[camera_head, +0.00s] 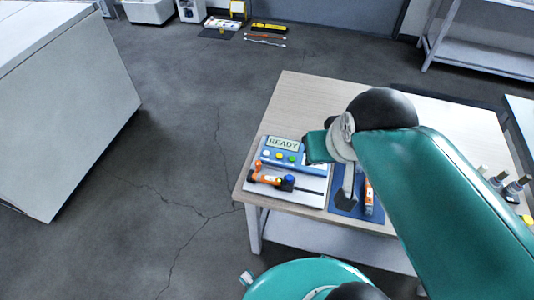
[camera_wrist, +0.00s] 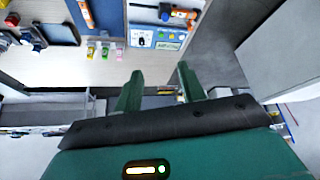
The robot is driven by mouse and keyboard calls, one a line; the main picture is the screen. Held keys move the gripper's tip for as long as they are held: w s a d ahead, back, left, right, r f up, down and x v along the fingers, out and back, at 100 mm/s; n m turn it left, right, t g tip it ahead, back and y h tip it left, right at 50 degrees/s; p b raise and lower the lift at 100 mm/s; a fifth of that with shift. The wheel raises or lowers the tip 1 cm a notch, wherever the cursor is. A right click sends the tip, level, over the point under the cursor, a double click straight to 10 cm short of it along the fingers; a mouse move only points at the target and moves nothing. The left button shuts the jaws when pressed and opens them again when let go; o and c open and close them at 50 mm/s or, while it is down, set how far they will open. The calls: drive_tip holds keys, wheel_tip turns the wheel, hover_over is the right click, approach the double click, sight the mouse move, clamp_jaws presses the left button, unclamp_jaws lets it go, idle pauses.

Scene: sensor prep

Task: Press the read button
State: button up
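A light blue device panel (camera_head: 281,150) lies near the left front of the wooden table (camera_head: 310,92). Its screen reads READY, and a row of buttons (camera_head: 279,157), including yellow, blue and green, sits below the screen. I cannot read which button is the read button. In the wrist view the panel (camera_wrist: 172,38) is at the top, beyond the fingertips. My gripper (camera_wrist: 157,76) is open and empty, its two green fingers apart and not touching the panel. In the head view my arm covers the table's middle and hides the fingers.
Small bottles (camera_head: 498,178) stand at the table's right. Floor to the left is open, with a white cabinet (camera_head: 70,110).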

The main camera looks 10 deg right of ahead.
clamp_jaws()
idle(1.7)
